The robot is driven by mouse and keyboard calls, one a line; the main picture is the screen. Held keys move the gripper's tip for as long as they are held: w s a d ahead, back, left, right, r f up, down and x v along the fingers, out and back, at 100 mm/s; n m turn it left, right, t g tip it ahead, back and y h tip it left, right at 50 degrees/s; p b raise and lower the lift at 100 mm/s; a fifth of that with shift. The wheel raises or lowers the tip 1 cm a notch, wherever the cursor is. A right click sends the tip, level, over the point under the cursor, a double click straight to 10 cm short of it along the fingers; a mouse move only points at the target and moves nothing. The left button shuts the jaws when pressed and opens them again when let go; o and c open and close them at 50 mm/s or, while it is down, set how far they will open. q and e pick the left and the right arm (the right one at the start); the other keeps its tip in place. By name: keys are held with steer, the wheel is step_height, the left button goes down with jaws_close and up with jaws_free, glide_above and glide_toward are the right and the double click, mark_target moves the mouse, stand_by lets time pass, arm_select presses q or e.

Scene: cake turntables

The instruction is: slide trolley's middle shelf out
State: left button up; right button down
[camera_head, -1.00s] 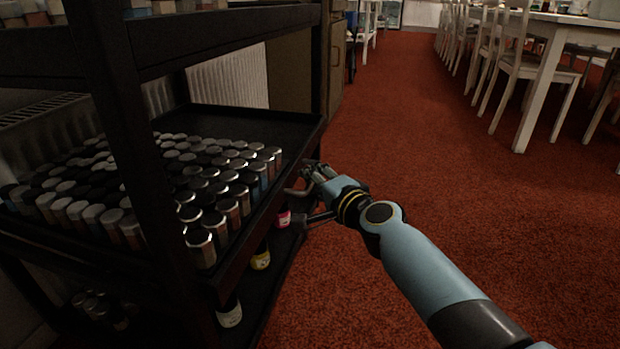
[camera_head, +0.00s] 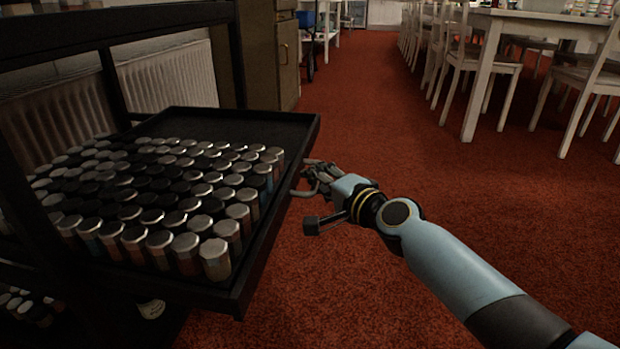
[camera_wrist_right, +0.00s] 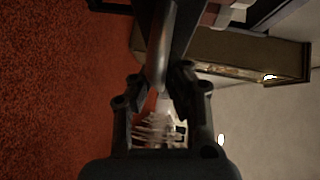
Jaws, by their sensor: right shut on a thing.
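The black trolley's middle shelf (camera_head: 285,205) stands out from the frame towards the right in the head view. It carries rows of small jars (camera_head: 185,200) with silvery and dark lids. My right gripper (camera_head: 312,178) is at the shelf's right edge, shut on its curved metal handle. In the right wrist view the handle (camera_wrist_right: 160,45) runs between the two fingers (camera_wrist_right: 160,95). My left gripper is in neither view.
Dark trolley posts (camera_head: 228,60) and an upper shelf (camera_head: 110,25) stand at the left. A radiator (camera_head: 170,80) is behind, with a brown cabinet (camera_head: 265,55) farther back. Red carpet (camera_head: 390,120) lies open on the right; white chairs (camera_head: 480,65) and a table (camera_head: 535,20) stand beyond.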

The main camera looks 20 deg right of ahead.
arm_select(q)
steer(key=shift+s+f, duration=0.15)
arm_select(e)
steer(key=shift+s+f, duration=0.15)
steer(key=shift+f, duration=0.15)
steer(key=c, duration=1.4)
jaws_free()
steer(key=shift+c, duration=0.2)
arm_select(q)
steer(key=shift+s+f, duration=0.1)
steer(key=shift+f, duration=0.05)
arm_select(e)
steer(key=shift+o, duration=0.4)
steer(key=shift+r, duration=0.15)
steer(key=v, duration=1.1)
steer(key=shift+s+d, duration=0.2)
steer(key=shift+s, duration=0.2)
